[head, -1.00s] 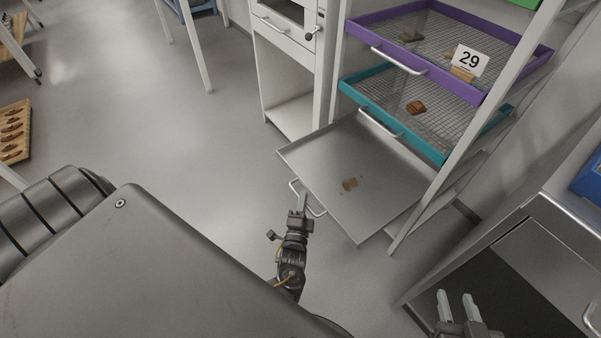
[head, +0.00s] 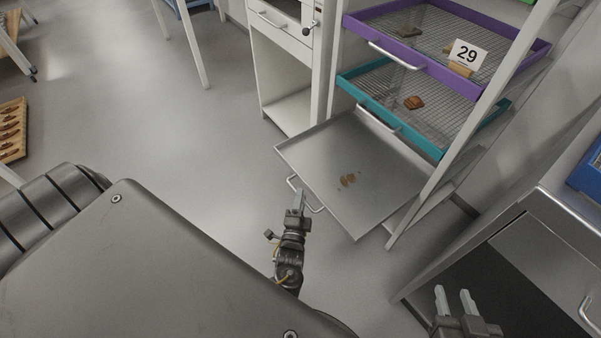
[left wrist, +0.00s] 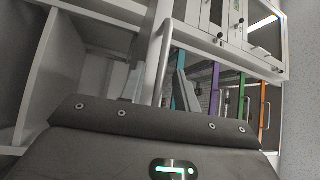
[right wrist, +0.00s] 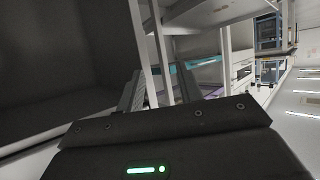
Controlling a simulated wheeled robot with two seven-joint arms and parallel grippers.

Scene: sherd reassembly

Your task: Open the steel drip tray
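The steel drip tray (head: 385,165) is a flat grey tray at the bottom of the rack, pulled well out. My left gripper (head: 299,198) is at this handle. In the left wrist view, the two fingers stand apart with the handle bar (left wrist: 164,60) between them, and no firm grip shows. My right gripper (head: 455,300) is open and empty at the lower right, in front of a dark-topped steel unit.
Above the tray are a teal-framed mesh tray (head: 362,98) and a purple-framed one (head: 420,62) with sherds and a card reading 29 (head: 467,54). A rack post (head: 440,185) stands to the right. Open floor (head: 200,140) lies to the left.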

